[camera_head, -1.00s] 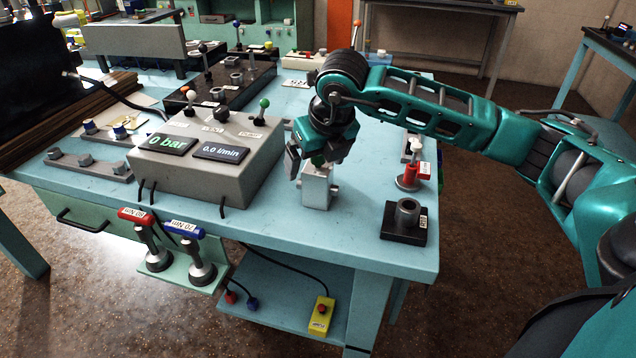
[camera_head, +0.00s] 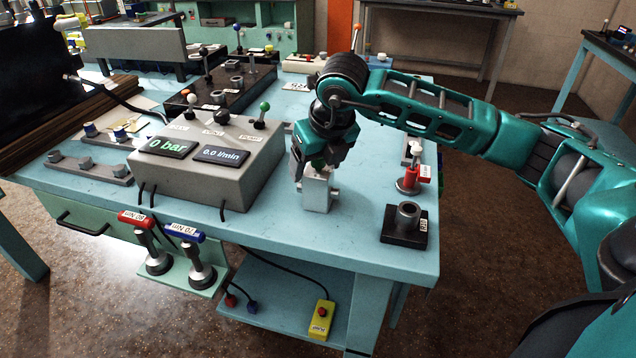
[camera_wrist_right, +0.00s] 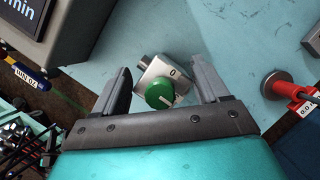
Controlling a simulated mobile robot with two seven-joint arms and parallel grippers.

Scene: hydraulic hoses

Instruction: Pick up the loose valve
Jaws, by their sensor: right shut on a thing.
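The loose valve (camera_head: 317,195) is a light grey metal block with side ports. It stands on the blue bench top near the front edge, right of the grey console. In the right wrist view the valve (camera_wrist_right: 150,71) shows a round green knob with a white mark. My right gripper (camera_head: 314,176) comes down over it from above, its fingers on either side of the block. The right gripper (camera_wrist_right: 161,70) is shut on the valve, though the finger contact is partly hidden. The valve appears to rest on the bench. My left gripper is not in view.
The grey console (camera_head: 212,150) with two displays and levers stands left of the valve. A black block with a metal ring (camera_head: 406,222) and a red-handled fitting (camera_head: 409,182) are to the right. Torque wrenches (camera_head: 195,255) hang at the front edge. Bench around the valve is clear.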

